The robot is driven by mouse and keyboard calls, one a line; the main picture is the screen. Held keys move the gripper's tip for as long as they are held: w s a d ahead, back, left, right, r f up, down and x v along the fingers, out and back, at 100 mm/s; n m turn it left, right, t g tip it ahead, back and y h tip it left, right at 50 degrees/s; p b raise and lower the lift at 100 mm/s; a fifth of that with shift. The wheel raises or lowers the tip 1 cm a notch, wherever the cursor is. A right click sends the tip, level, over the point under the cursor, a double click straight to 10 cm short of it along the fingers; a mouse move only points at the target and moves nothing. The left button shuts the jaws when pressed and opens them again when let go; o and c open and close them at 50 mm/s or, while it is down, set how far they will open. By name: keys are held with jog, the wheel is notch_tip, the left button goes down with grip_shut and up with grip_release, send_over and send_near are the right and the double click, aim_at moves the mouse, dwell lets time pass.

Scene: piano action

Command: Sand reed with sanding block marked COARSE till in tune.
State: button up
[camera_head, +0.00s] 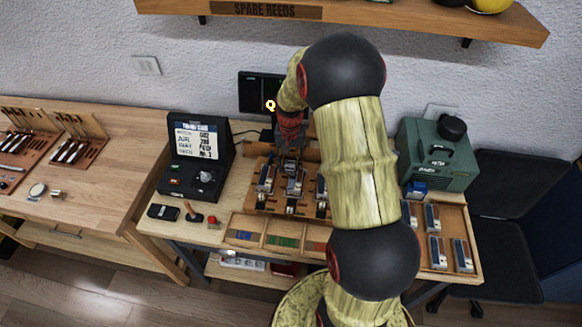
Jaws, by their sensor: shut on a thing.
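My gripper (289,152) is in the middle of the bench, pointing down over the wooden rack; it is small and dark here. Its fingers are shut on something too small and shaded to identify. Metal-topped reed units (295,186) stand in the rack (276,207) directly below and in front of it; I cannot tell whether it touches one. A divided wooden tray (262,250) at the front edge has compartments with blue (243,236), green (283,241) and reddish (317,246) pieces. No COARSE marking is legible. My arm hides the bench right of the rack.
A black console (195,150) with a lit text screen stands at left. A small dark monitor (258,92) is behind. A green case (437,155) and a tray of several metal-topped units (437,250) are at right. A shelf marked SPARE REEDS (390,16) hangs above.

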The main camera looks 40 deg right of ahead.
jog(key=shift+s+a+r+p, duration=0.1)
jog(key=shift+r+p, duration=1.75)
jog(key=shift+r, duration=1)
